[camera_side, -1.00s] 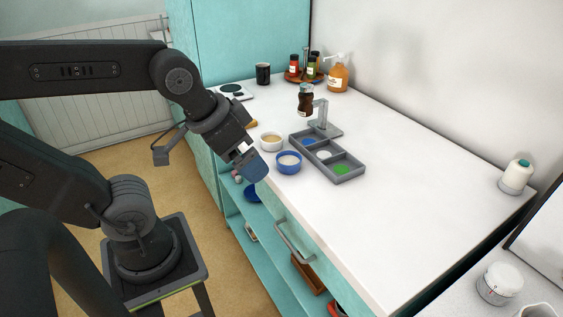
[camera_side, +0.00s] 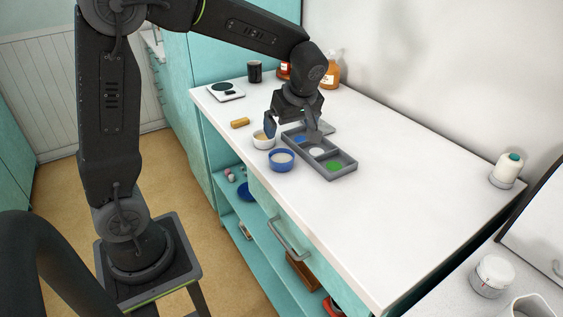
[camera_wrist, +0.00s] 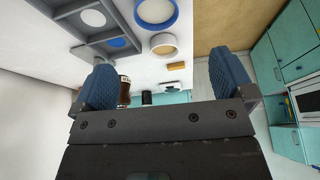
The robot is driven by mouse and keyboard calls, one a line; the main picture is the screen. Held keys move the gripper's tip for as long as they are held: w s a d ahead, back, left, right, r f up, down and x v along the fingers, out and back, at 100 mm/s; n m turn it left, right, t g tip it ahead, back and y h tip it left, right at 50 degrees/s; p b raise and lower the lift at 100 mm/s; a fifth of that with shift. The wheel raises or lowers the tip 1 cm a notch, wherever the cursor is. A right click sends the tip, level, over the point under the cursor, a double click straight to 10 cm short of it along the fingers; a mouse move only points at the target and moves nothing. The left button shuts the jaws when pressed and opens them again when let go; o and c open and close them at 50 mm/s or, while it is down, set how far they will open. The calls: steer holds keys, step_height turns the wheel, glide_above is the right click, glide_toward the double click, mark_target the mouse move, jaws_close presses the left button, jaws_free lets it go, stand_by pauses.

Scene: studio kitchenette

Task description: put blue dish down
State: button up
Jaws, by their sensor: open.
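The blue dish (camera_side: 281,160), a round bowl with pale contents, stands upright on the white counter near its front edge. Its blue rim also shows at the top of the wrist view (camera_wrist: 174,14). My gripper (camera_side: 292,128) is open, with its two blue-padded fingers apart and nothing seen between them. It is above and behind the dish in the side view, over the cream bowl and grey tray area. The open fingers also show in the wrist view (camera_wrist: 165,80). I see no contact with the dish.
A grey tray (camera_side: 345,172) with blue, white and green compartments lies right of the dish. A cream bowl (camera_side: 264,140) stands just behind it, then a yellow block (camera_side: 240,123). A brown bottle (camera_wrist: 124,90) stands farther back.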

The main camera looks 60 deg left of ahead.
glide_above(281, 159)
steer(key=d, duration=0.2)
steer(key=f, duration=0.8)
steer(key=shift+s+f, duration=0.1)
steer(key=shift+s, duration=0.1)
steer(key=shift+x, duration=2.6)
steer(key=shift+w, duration=0.15)
steer(key=shift+c, duration=0.5)
steer(key=c, duration=1)
